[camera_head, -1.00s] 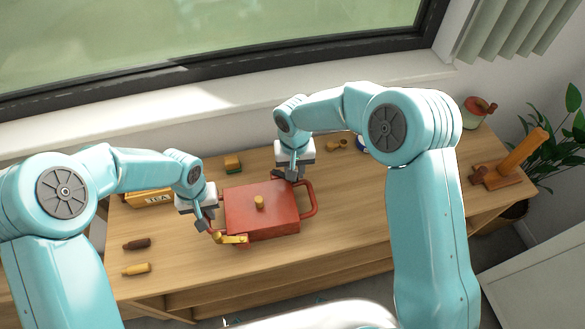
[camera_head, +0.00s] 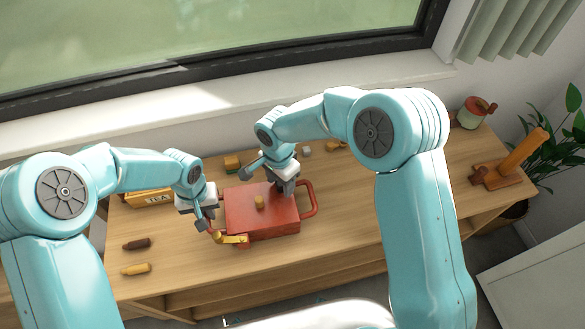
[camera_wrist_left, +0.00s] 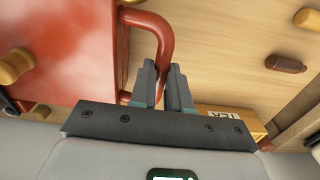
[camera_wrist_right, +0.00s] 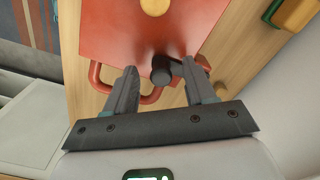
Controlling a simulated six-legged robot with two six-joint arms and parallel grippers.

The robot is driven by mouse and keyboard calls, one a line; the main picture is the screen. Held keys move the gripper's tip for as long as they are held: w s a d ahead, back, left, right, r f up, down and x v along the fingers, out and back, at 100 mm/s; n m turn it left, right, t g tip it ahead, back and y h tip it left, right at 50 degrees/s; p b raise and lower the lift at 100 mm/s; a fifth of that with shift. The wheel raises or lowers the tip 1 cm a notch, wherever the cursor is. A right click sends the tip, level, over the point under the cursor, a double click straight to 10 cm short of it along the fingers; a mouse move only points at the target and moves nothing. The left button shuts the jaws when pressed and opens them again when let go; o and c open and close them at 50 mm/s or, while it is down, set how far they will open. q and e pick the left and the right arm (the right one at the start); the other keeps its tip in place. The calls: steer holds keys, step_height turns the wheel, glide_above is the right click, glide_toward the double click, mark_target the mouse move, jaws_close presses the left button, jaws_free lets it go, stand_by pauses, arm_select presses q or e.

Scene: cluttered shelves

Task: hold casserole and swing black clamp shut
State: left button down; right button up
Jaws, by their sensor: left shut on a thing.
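The red casserole (camera_head: 247,208) sits on the wooden table with its lid on and a yellow knob (camera_head: 259,203) on top. My left gripper (camera_head: 204,223) is shut on its left handle, which also shows in the left wrist view (camera_wrist_left: 162,28). The right handle (camera_head: 313,200) is free. My right gripper (camera_head: 287,189) is over the casserole's back right part. In the right wrist view its fingers (camera_wrist_right: 160,85) are apart, with the black clamp's round end (camera_wrist_right: 161,72) between them. I cannot tell whether they touch it. In the head view the gripper hides this clamp.
A yellow clamp (camera_head: 232,239) is at the casserole's front left. A TEA box (camera_head: 152,198), a brown bottle (camera_head: 136,244) and a yellow bottle (camera_head: 136,269) lie to the left.

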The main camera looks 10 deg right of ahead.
step_height(320, 180, up, 12)
stand_by(0.6)
arm_select(q)
steer(key=c, duration=1)
jaws_free()
step_height(320, 180, up, 12)
steer(key=shift+r, duration=0.1)
